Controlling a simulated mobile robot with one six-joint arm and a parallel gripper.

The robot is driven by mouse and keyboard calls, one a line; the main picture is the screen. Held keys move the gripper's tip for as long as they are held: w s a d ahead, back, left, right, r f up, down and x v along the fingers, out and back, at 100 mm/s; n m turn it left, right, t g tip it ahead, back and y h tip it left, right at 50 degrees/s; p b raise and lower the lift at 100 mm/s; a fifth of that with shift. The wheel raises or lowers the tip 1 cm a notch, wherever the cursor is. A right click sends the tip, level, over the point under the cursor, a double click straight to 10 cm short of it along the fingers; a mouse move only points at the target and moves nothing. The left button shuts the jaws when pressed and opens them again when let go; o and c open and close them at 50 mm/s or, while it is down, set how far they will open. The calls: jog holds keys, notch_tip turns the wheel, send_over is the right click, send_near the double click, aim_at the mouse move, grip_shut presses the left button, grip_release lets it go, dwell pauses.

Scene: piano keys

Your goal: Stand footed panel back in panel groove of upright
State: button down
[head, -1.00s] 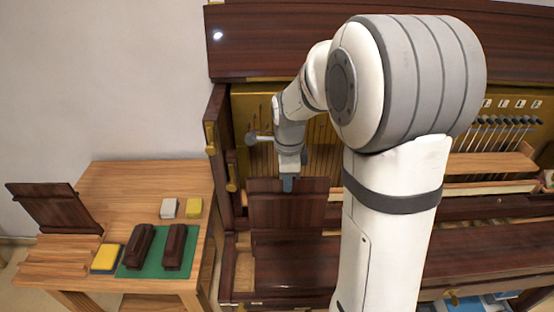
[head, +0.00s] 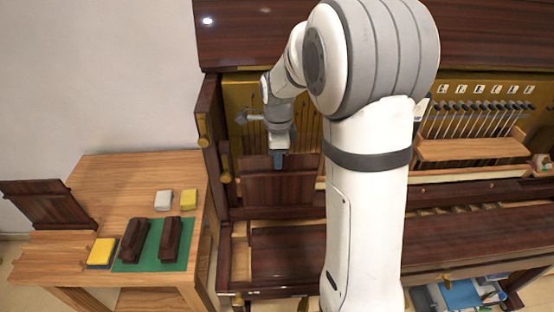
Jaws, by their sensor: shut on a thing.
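The footed panel (head: 280,188) is a dark brown wooden board, held upright in front of the open upright piano (head: 300,45), at the left part of its front. My gripper (head: 278,161) is shut on the panel's top edge. The panel's lower edge is above the dark key-level board (head: 285,255). I cannot tell whether it touches anything there, and I cannot make out the panel groove. My arm hides the piano just right of the panel.
A wooden side table (head: 130,180) at left holds another dark panel (head: 48,203) leaning in a rack, two dark blocks on a green mat (head: 187,262), a yellow-topped block (head: 101,252), and small white and yellow blocks. Rods and hammers (head: 480,112) show inside the piano at right.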

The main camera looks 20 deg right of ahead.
jog(key=shift+w+d+p, duration=0.65)
jog(key=shift+w+p, duration=0.3)
jog(key=shift+w, duration=2.3)
jog(key=shift+w+a+f+b, duration=0.1)
jog(key=shift+a+f+b, duration=0.25)
jog(key=shift+f+b, duration=0.35)
jog(key=shift+a+f+b, duration=0.3)
jog(key=shift+f+b, duration=0.05)
jog(key=shift+f, duration=0.6)
jog(key=shift+w+a+f+b, duration=0.1)
jog(key=shift+a+f+b, duration=0.25)
jog(key=shift+f+b, duration=0.35)
jog(key=shift+s+f, duration=0.1)
jog(key=shift+f, duration=0.15)
jog(key=c, duration=1.4)
grip_release()
